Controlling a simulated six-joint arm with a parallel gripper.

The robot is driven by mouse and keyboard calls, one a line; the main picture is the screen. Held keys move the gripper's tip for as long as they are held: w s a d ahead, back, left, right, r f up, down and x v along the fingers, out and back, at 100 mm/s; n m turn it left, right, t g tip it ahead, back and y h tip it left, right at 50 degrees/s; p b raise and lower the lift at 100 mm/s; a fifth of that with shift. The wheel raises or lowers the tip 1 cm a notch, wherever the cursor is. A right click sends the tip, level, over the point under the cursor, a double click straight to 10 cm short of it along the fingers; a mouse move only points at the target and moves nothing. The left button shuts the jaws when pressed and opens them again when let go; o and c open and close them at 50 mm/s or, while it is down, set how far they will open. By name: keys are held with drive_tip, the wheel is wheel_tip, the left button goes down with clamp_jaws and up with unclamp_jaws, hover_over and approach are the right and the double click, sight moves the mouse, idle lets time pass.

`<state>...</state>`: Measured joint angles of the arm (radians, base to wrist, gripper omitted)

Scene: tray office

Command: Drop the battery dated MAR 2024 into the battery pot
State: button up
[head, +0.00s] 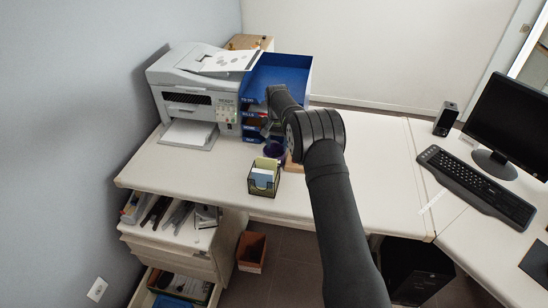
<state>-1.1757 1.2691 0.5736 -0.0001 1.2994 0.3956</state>
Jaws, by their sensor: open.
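My arm reaches in from the lower right over the desk. My gripper (267,132) is small and dark, in front of the blue letter trays, and it is open. A dark blue round pot (274,150) stands on the desk just below the gripper; I cannot read any marking on it, so I cannot tell for sure that it is the battery pot. I cannot make out any battery or date in this view. My arm hides part of the desk to the right of the pot, where the edge of a brown item (292,163) shows.
A printer (196,84) and blue letter trays (279,67) stand at the back. A mesh note holder (263,180) is near the desk's front edge. An open drawer (182,290) and an orange bin (251,250) are below.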

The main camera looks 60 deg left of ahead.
wheel_tip(320, 180, up, 16)
idle(0.3)
drive_tip(key=shift+f, duration=0.2)
wheel_tip(320, 180, down, 18)
drive_tip(key=shift+r, duration=0.25)
wheel_tip(320, 180, up, 3)
drive_tip(key=shift+f, duration=0.2)
